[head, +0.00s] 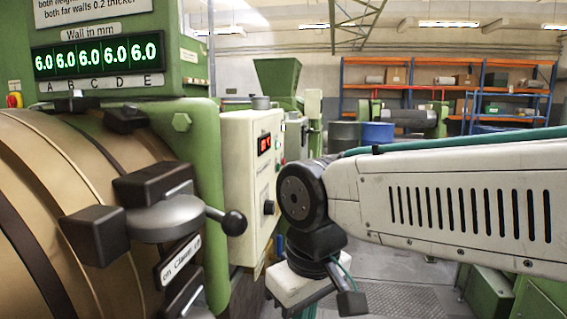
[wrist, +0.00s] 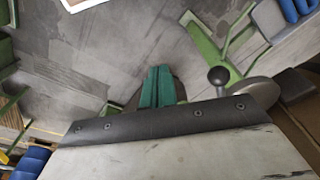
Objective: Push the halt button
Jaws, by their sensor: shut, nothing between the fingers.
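No button marked halt can be read. A small red and yellow control (head: 14,100) sits at the far left of the green machine in the head view. A cream control panel (head: 238,185) in the middle has a red display (head: 264,144), a dark knob (head: 268,207) and a small red spot at its right edge, too small to identify. My gripper (wrist: 158,72) shows in the wrist view as two teal fingers held together, empty, over grey floor. In the head view my wrist hangs low, right of the panel and apart from it; the fingers are not clearly visible there.
A clamp with a black ball lever (head: 233,223) juts toward the panel from the brown drum (head: 120,230). In the wrist view a ball knob (wrist: 218,76) and grey disc (wrist: 250,94) lie right of the fingers. Shelves (head: 480,85) and a blue barrel (head: 378,133) stand far back.

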